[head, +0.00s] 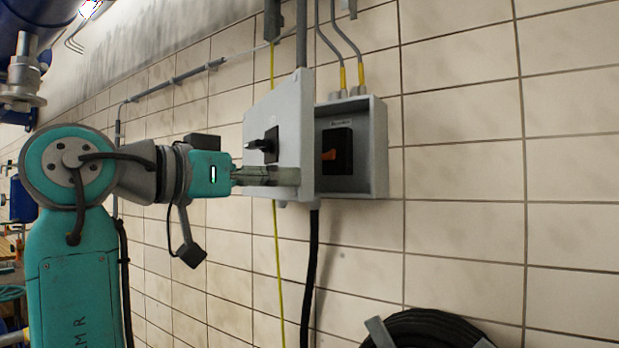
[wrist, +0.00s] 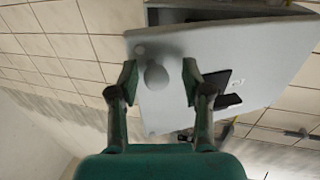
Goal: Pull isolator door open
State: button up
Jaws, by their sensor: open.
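The grey isolator box (head: 378,150) is fixed to the tiled wall, and its light grey door (head: 293,112) stands swung out to the left. The inside shows a black switch with an orange lever (head: 329,154). A black rotary handle (head: 266,146) sits on the door's outer face. My gripper (head: 272,177) is at the lower part of the door's outer face. In the wrist view, my open gripper (wrist: 160,82) has its fingers on either side of a round grey knob (wrist: 156,76) on the door (wrist: 255,50). I cannot tell whether the fingers touch it.
Grey conduits (head: 345,45) enter the box from above. A black cable (head: 313,265) and a yellow-green cable (head: 278,270) hang below. A coiled black hose (head: 430,328) is on the wall at lower right. The tiled wall to the right is clear.

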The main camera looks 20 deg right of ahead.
aim_at(310, 178)
jog(key=shift+w+d, duration=0.2)
jog(key=shift+d, duration=2.8)
